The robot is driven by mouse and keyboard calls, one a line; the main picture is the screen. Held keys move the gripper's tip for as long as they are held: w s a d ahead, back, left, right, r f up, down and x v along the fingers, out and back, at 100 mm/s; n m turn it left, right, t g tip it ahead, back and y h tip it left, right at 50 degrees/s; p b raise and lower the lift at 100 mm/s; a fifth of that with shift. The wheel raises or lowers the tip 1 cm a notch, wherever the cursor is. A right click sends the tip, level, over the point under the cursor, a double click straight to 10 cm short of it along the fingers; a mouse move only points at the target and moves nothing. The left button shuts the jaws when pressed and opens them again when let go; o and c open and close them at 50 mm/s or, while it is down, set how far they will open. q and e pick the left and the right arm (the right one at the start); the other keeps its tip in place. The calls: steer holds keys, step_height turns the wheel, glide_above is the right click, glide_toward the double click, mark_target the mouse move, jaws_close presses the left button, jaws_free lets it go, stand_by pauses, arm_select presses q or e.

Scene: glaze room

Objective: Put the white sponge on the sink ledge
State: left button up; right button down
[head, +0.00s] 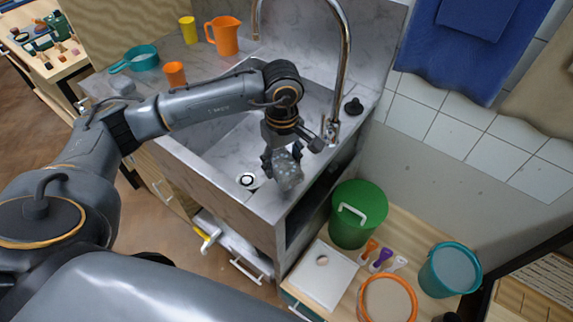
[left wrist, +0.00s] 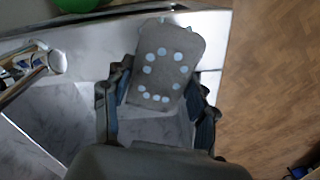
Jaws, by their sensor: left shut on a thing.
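My left gripper (head: 282,166) is shut on a sponge-like block (head: 289,176), which looks grey with pale dots. In the left wrist view the block (left wrist: 166,62) sits between the two fingers of the gripper (left wrist: 158,110), its dotted face towards the camera. I cannot tell whether it is the white sponge in shade. It is over the near right part of the sink (head: 215,152), close to the marble sink ledge (head: 262,208). Whether it touches the ledge is unclear. My right gripper is not in view.
A tall chrome faucet (head: 346,75) stands just right of my left arm. A small grey block (head: 123,88), a teal pan (head: 143,58), an orange cup (head: 174,74) and an orange jug (head: 224,36) are on the counter. A green bin (head: 358,222) stands at the lower right.

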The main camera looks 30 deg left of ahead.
mark_target(286, 171)
arm_select(q)
steer(key=shift+w+d+f, duration=0.1)
steer(key=shift+w+f, duration=0.4)
steer(key=shift+f, duration=0.1)
steer(key=f+p, duration=0.2)
steer(key=f, duration=0.1)
steer(key=shift+w, duration=0.2)
steer(key=shift+f, duration=0.25)
steer(key=shift+f, duration=0.1)
steer(key=shift+f, duration=0.15)
steer(key=o, duration=1)
